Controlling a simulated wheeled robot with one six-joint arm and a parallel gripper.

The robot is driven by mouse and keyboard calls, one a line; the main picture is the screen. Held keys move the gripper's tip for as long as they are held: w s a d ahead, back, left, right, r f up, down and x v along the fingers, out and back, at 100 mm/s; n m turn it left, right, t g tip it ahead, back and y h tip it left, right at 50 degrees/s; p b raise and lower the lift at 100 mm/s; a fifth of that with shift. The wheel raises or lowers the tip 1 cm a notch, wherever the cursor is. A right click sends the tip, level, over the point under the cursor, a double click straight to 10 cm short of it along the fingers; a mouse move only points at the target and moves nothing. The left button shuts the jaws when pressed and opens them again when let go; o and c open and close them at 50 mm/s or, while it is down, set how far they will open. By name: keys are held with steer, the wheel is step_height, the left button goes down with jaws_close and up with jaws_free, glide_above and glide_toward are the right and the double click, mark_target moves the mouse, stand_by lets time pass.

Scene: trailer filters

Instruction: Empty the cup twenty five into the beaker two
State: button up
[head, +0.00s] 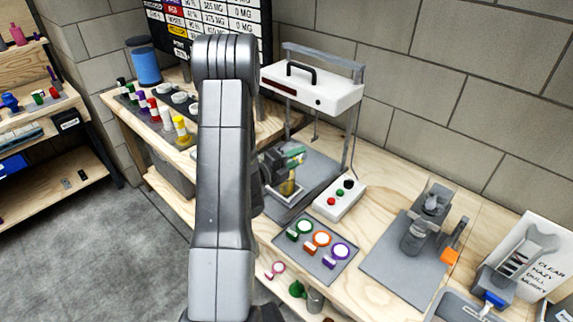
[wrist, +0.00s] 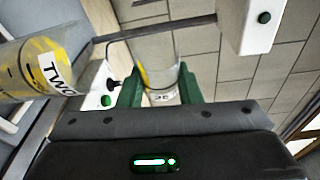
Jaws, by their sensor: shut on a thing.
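In the wrist view my gripper (wrist: 159,86) has its green fingers shut on a clear cup (wrist: 155,52) whose partly visible label seems to read 25. A little yellow shows along the cup's left side. The beaker (wrist: 22,72) labelled TWO is to the left of the cup, apart from it, with yellow on its wall or inside. In the head view my gripper (head: 290,160) is over the grey mat beneath the white-topped frame, partly hidden by my arm. Yellow shows just below it, but the cup and beaker are too small there to tell apart clearly.
The white-topped frame (head: 312,92) stands close around my gripper. A button box (head: 340,199) and a mat with coloured round pieces (head: 315,250) are nearby. Several colour-capped bottles (head: 180,127) stand at left. A grey device (head: 420,230) is at right.

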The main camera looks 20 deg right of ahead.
steer(key=shift+s+d+r+m+y, duration=0.15)
steer(key=shift+s+m, duration=0.1)
steer(key=shift+m, duration=0.2)
steer(key=shift+s+d+f+m+y, duration=0.1)
steer(key=shift+s+m+y, duration=0.1)
steer(key=shift+m, duration=0.25)
steer(key=shift+d+f+m+y+b, duration=0.15)
steer(key=shift+f+m+y+b, duration=0.45)
steer(key=shift+b, duration=0.55)
steer(key=shift+s+f+m+b, duration=0.1)
steer(key=shift+f+m+b, duration=0.05)
steer(key=shift+m+b, duration=0.7)
steer(key=shift+r+m+t+y, duration=0.3)
steer(key=shift+r+m+y, duration=0.15)
steer(key=shift+r+m, duration=0.1)
steer(key=shift+b, duration=0.6)
steer(key=b, duration=0.1)
steer(key=m+b, duration=0.1)
steer(key=shift+s+d+f+m+t+y+b, duration=0.1)
steer(key=shift+s+f+m+t+y+b, duration=0.05)
steer(key=shift+f+m+t+y+b, duration=0.2)
steer(key=s+d+f+m+t+y+b, duration=0.2)
steer(key=s+f+m+b, duration=0.1)
steer(key=b, duration=1.5)
steer(key=shift+s+d+f+m, duration=0.25)
steer(key=shift+f+m, duration=0.2)
steer(key=shift+f, duration=0.4)
